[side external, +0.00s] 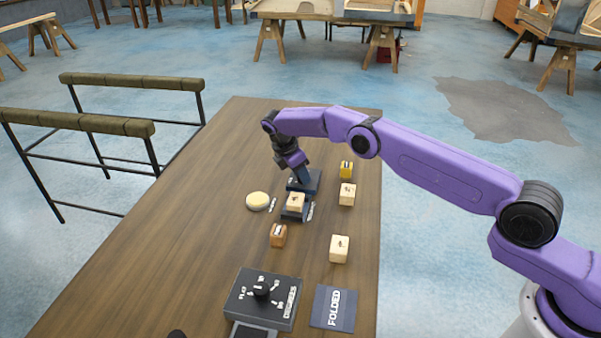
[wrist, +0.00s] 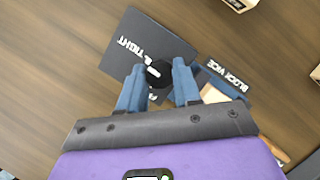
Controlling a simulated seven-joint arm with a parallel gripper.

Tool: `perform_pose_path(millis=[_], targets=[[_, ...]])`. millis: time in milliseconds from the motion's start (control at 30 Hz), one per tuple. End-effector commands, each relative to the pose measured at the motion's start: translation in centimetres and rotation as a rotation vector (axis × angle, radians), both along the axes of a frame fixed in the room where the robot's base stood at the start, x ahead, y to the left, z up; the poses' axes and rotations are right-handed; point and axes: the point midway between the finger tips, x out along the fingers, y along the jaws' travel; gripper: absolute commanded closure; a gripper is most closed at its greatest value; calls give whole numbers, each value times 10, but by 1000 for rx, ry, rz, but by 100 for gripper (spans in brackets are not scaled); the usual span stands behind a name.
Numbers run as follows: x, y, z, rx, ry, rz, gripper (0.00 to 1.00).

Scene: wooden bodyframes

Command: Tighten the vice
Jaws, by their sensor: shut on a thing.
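The block vice (side external: 307,183) stands on the wooden table, a dark blue device with a light wooden block (side external: 295,200) at its near end. In the wrist view its dark plate (wrist: 135,40) carries the word TIGHT, and a label reading BLOCK VICE shows to the right. A round black knob (wrist: 158,74) with a white mark sits on the plate. My gripper (wrist: 159,70) has its two blue fingers on either side of this knob and is shut on it. In the side view my gripper (side external: 293,167) reaches down over the vice's far end and hides the knob.
Several small blocks stand around the vice, including a yellow one (side external: 346,169) and a brown one (side external: 278,235). A round cream object (side external: 257,201) lies left. A black dial box (side external: 262,297) and a FOLDED mat (side external: 334,307) are nearer. The table's left side is clear.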

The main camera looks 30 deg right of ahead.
Motion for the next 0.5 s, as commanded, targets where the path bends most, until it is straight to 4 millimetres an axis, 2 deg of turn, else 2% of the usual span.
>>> perform_pose_path(millis=[67, 100, 167, 200, 500], targets=[[-1, 0, -1, 1, 3, -1, 98], [-1, 0, -1, 1, 3, -1, 64], [-1, 0, -1, 1, 3, 0, 44], [-1, 0, -1, 1, 3, 0, 42], [0, 1, 1, 0, 0, 1, 42]])
